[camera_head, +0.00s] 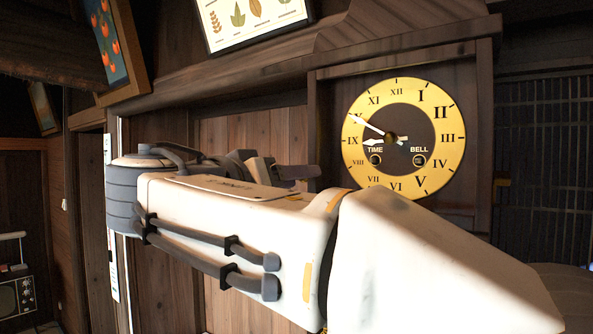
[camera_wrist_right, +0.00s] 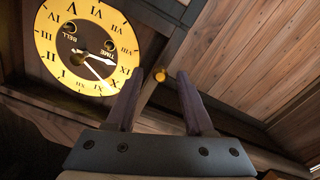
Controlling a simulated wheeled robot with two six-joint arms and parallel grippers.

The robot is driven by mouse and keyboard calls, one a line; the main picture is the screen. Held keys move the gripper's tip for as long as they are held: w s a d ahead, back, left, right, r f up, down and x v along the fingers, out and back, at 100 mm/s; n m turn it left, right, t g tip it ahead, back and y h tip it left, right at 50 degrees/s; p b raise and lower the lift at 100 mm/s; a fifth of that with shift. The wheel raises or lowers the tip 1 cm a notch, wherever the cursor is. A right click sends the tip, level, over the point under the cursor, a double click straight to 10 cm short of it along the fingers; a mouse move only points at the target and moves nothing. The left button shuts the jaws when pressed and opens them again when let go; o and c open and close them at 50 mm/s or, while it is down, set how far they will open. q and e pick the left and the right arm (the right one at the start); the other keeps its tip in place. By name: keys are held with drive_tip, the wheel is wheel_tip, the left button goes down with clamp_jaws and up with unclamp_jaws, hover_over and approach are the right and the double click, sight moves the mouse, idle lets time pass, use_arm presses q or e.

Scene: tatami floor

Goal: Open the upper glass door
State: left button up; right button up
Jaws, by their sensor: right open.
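The clock's round yellow dial (camera_head: 431,178) with Roman numerals sits inside the dark wooden frame (camera_head: 317,115) of the upper door, at the right in the head view. The door looks shut; I cannot make out the glass itself. In the right wrist view the dial (camera_wrist_right: 47,50) appears upside down at the upper left. A small brass knob (camera_wrist_right: 160,75) shows beside the dial there. My right gripper (camera_head: 284,171) is open at the clock's lower left. Its two fingers lie on either side of the knob in the wrist picture; I cannot tell how near they are. My left gripper is out of view.
Wooden wall panels (camera_head: 240,130) lie left of the dial. A wooden ledge (camera_head: 230,72) runs above, under a framed leaf picture (camera_head: 250,14). A dark lattice (camera_head: 545,150) is at the right.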

drive_tip(key=shift+c, duration=0.3)
clamp_jaws()
idle(1.2)
